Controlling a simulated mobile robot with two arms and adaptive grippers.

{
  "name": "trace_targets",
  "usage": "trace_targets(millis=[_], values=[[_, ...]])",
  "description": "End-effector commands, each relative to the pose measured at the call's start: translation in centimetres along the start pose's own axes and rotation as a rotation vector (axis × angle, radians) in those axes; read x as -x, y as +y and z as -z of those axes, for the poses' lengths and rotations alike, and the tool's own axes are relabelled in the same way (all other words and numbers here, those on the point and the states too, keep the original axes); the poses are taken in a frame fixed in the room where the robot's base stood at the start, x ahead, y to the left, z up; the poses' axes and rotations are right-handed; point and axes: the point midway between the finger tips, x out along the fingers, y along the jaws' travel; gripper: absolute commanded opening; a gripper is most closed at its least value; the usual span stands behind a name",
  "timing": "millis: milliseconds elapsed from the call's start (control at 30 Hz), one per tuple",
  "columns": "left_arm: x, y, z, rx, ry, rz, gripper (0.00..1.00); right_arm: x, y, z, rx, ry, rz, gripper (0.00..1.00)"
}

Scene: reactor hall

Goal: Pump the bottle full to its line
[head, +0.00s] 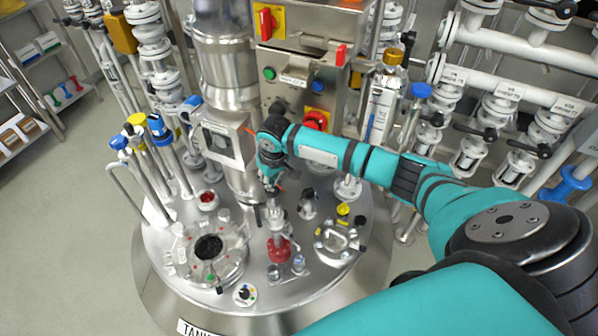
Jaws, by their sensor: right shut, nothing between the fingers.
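My right gripper (271,187) points down over the top of the steel tank (325,272). It is shut and empty. Just below it, a slim metal fitting with a red base (279,250) stands on the tank lid; I cannot tell whether the fingers touch its top. I cannot make out for certain which part is the pump. A clear cylinder with a gold cap (383,98) stands behind my right arm; it may be the bottle, but its fill line and level cannot be read. My left gripper is out of view.
A control box (300,85) and a thick steel column (227,70) rise behind. White pipes (525,95) fill the right. Floor at left is clear.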

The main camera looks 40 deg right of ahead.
Motion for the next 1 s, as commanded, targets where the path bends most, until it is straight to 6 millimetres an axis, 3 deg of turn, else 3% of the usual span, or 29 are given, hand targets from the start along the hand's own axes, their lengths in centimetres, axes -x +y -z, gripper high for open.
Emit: trace_targets(millis=[467, 1000], values=[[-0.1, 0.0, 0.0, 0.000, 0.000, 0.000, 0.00, -0.1, 0.0, 0.0, 0.000, 0.000, 0.000, 0.00], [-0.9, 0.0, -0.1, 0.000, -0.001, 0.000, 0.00, -2.2, 0.0, -0.4, -0.001, 0.000, -0.001, 0.00]])
